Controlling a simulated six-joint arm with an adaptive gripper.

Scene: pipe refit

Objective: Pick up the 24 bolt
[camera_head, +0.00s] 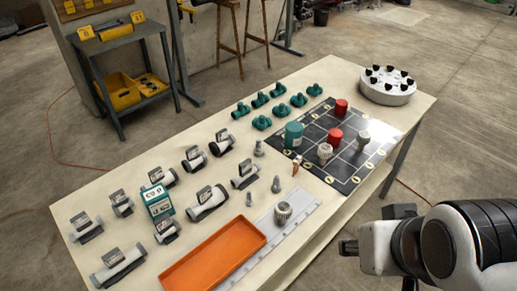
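Several grey bolts stand upright on the table (330,75). One bolt (258,149) is left of the dark board, another (276,185) stands nearer, and a smaller one (249,199) is close to the orange tray. No size marking is readable, so I cannot tell which is the 24 bolt. My arm comes in at the lower right, off the table's near edge. Dark parts at its end (347,247) may belong to my gripper. The fingers cannot be made out, and nothing held is visible. The arm end is apart from the bolts.
An orange tray (213,256) and a pale strip (262,234) bearing a ribbed metal part (283,212) lie in front. Grey labelled pipe pieces (208,203) fill the left. Green fittings (262,123), a dark gridded board (345,167) with red and green cylinders, and a round holder (388,93) lie beyond.

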